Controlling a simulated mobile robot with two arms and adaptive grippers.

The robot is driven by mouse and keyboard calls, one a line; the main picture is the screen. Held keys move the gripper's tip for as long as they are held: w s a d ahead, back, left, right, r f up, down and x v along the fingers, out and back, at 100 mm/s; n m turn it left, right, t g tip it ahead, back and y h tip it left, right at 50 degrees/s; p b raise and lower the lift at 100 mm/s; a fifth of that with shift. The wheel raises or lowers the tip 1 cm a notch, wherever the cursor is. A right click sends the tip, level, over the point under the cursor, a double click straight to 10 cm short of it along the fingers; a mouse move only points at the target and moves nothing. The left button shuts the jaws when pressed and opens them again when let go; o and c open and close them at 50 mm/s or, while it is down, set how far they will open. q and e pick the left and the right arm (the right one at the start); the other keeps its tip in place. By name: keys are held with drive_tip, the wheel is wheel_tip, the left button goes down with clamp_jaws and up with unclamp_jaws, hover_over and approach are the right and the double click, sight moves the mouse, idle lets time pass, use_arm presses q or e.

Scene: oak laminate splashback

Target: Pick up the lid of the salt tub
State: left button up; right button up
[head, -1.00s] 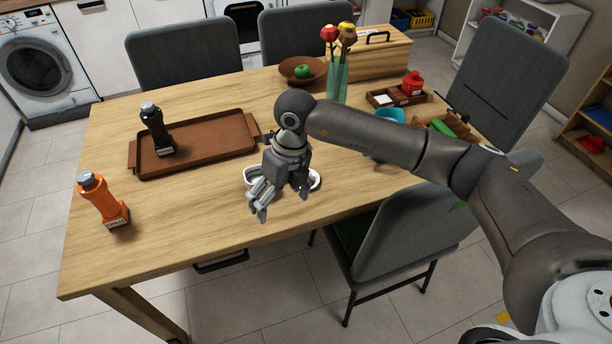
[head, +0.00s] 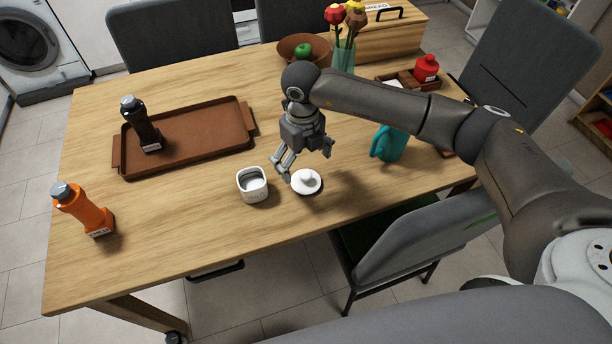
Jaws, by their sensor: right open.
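The salt tub (head: 253,194) is a small white square container standing open on the table, its inside showing. Its lid (head: 306,182), white and round with a knob on top, lies on the table just right of the tub, apart from it. My right gripper (head: 306,164) is open and empty, fingers pointing down, above and slightly behind the lid. It appears apart from the lid, though the exact height is hard to tell. My left gripper is not in view.
A brown tray (head: 220,137) with a dark bottle (head: 142,126) lies at the left. An orange bottle (head: 84,211) stands at the table's left edge. A teal jug (head: 389,143) stands right of the gripper. The table front (head: 200,235) is clear.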

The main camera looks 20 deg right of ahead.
sight(306, 175)
drive_tip(key=shift+f, duration=0.65)
drive_tip(key=f, duration=0.1)
drive_tip(key=f+p, duration=0.1)
drive_tip(key=f, duration=0.2)
drive_tip(key=shift+d+f+p, duration=0.25)
drive_tip(key=shift+p, duration=0.05)
drive_tip(key=shift+f, duration=0.35)
drive_tip(key=shift+c, duration=0.4)
drive_tip(key=c, duration=0.5)
drive_tip(key=shift+s, duration=0.1)
drive_tip(key=c, duration=0.6)
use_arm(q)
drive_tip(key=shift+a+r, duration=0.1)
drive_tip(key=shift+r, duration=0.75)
use_arm(e)
drive_tip(key=shift+s, duration=0.1)
drive_tip(key=shift+c, duration=0.5)
